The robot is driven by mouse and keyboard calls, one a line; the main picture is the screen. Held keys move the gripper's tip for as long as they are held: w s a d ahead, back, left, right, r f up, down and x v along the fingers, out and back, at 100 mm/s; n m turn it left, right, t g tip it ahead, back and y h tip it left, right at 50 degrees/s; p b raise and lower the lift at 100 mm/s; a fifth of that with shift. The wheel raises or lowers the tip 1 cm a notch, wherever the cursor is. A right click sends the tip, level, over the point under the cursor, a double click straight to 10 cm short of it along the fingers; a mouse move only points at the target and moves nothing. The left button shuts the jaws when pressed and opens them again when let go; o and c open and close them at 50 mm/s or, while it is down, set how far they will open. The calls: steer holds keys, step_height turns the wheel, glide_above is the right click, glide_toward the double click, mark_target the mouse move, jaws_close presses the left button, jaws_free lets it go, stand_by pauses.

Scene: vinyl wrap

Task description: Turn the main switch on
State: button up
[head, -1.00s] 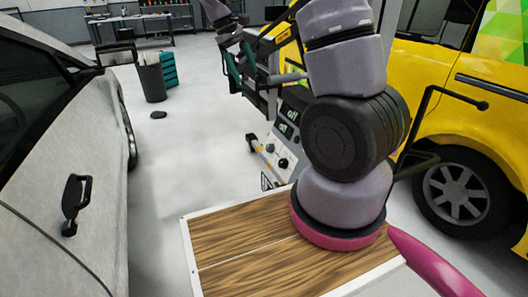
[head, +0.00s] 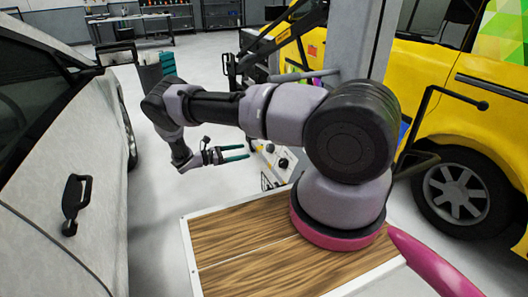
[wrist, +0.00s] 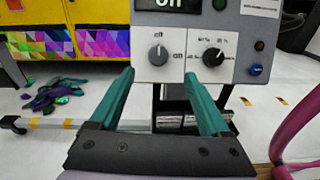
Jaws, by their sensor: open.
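The control panel (wrist: 185,20) fills the top of the wrist view, with its dark display (wrist: 168,4) cut off by the frame edge. I cannot read for sure which is the main switch. My gripper (wrist: 159,73) is open and empty, its teal fingers pointing at the panel, apart from the knobs. In the head view, my gripper (head: 246,152) is left of the panel's lower part (head: 276,157), which my arm partly hides.
A silver car (head: 45,190) stands left and a yellow vehicle (head: 460,130) right. Dark and coloured scraps (wrist: 52,94) lie on the floor.

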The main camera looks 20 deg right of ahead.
mark_target(267, 150)
steer(key=shift+n+t+h, duration=0.4)
steer(key=shift+n+t, duration=0.1)
steer(key=shift+n, duration=0.1)
steer(key=d, duration=0.3)
steer(key=d+f, duration=0.1)
steer(key=d, duration=0.3)
steer(key=d+f, duration=0.1)
steer(key=d, duration=0.2)
steer(key=shift+d+f, duration=0.15)
steer(key=shift+d, duration=0.2)
jaws_close()
